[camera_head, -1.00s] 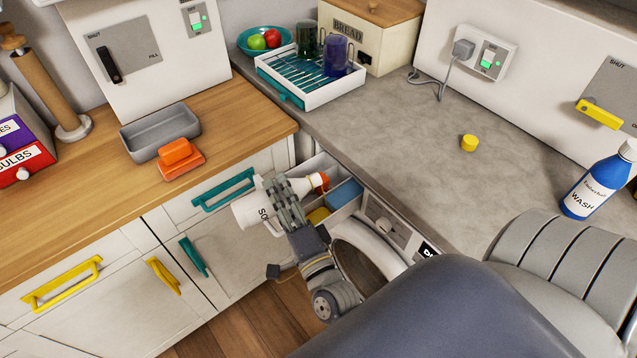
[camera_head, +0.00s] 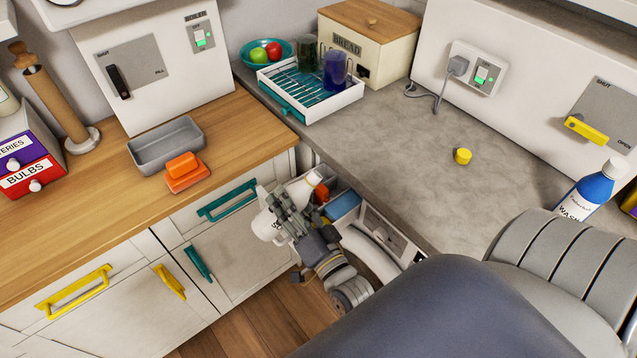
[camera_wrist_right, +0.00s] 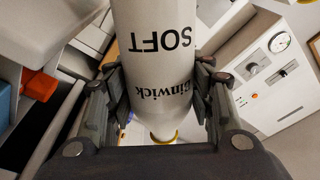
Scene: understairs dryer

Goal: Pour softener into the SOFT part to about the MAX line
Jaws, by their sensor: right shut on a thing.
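My right gripper (camera_head: 292,215) is shut on a white softener bottle (camera_head: 266,226) and holds it tilted at the machine's drawer. In the right wrist view the bottle (camera_wrist_right: 155,70) sits between the fingers, its SOFT lettering upside down and a yellow ring near its narrow end. The open dispenser drawer (camera_head: 332,186) has a blue part (camera_head: 344,205) and an orange piece (camera_head: 322,193); these also show at the left of the wrist view. The bottle and gripper hide much of the drawer. I cannot see the MAX line, a liquid level or a stream. My left gripper is not in view.
The white machine (camera_head: 385,232) is below the grey counter (camera_head: 410,140). A yellow cap (camera_head: 463,156) and a blue WASH bottle (camera_head: 588,190) stand on the counter. A drying rack (camera_head: 309,95) is at the back. Cupboards with a teal handle (camera_head: 226,195) lie left of the bottle.

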